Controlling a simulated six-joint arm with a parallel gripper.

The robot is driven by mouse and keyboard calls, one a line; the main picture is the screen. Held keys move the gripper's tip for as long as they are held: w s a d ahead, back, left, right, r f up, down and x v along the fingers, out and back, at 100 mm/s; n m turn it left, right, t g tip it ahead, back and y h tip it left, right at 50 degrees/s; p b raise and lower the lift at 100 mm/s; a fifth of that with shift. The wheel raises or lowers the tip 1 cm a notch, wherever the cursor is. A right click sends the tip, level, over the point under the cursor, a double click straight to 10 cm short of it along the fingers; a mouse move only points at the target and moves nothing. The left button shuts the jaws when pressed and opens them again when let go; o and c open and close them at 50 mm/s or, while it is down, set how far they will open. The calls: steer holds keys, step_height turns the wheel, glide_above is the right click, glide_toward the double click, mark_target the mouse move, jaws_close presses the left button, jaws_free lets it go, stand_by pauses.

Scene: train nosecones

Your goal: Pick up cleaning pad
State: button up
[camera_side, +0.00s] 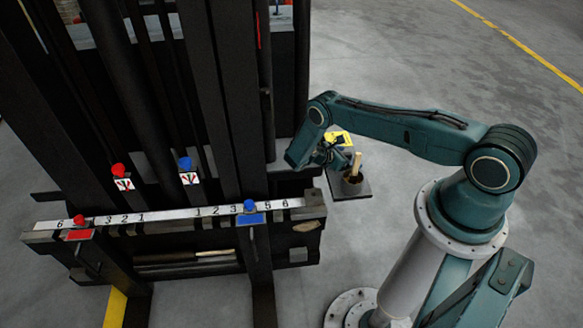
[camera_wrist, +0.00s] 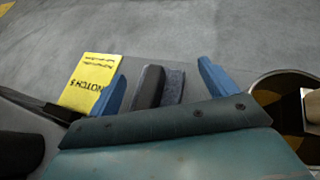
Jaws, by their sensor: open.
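The cleaning pad appears to be the dark block with a grey, rough face (camera_wrist: 172,87) in the wrist view. My gripper (camera_wrist: 162,70) is open, with one blue finger to the left of the block and the other to the right. The block shows between the fingers, apart from both; its lower end is hidden behind my gripper body. I cannot tell the height between fingers and block. In the side view my gripper (camera_side: 328,156) hangs low over the small dark stand, and the pad cannot be made out there.
A round pot (camera_side: 353,184) with a wooden handle (camera_side: 357,164) stands close by on the dark stand (camera_side: 362,191). A forklift carriage with a numbered bar (camera_side: 175,214) stands left.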

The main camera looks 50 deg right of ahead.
steer(key=shift+s+d+f, duration=0.2)
steer(key=shift+d+f, duration=0.1)
steer(key=shift+d, duration=0.15)
steer(key=c, duration=1.1)
